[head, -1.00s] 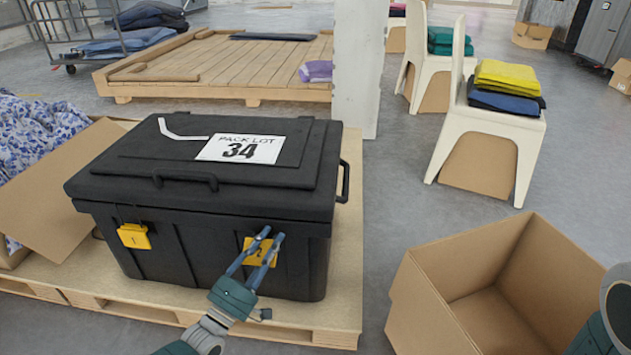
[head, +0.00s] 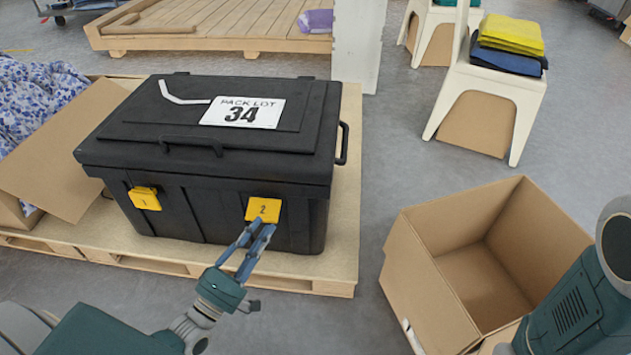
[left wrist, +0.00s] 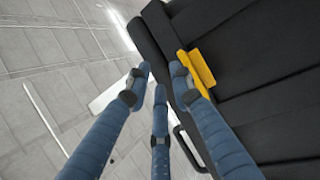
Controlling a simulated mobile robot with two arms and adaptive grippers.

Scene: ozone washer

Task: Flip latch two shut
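The yellow latch two (head: 263,209), marked 2, is on the right part of the black case's (head: 190,215) front, just under the lid edge. Its plate looks tilted outward, with its numbered face turned partly up. The yellow latch one (head: 145,198) is at the left of the same front. My left gripper (head: 262,230) has its fingers apart, with their tips just below latch two's lower edge. In the left wrist view the yellow latch (left wrist: 199,70) is close beside one fingertip; I cannot tell whether they touch. Nothing shows between the fingers. My right gripper is out of view.
The case stands on a wooden pallet (head: 345,230), its lid down, with a PACK LOT 34 label (head: 241,112). An open cardboard box (head: 420,285) is at the right, near my right arm. Another box (head: 60,150) with patterned cloth is at the left. Bare floor lies between pallet and right box.

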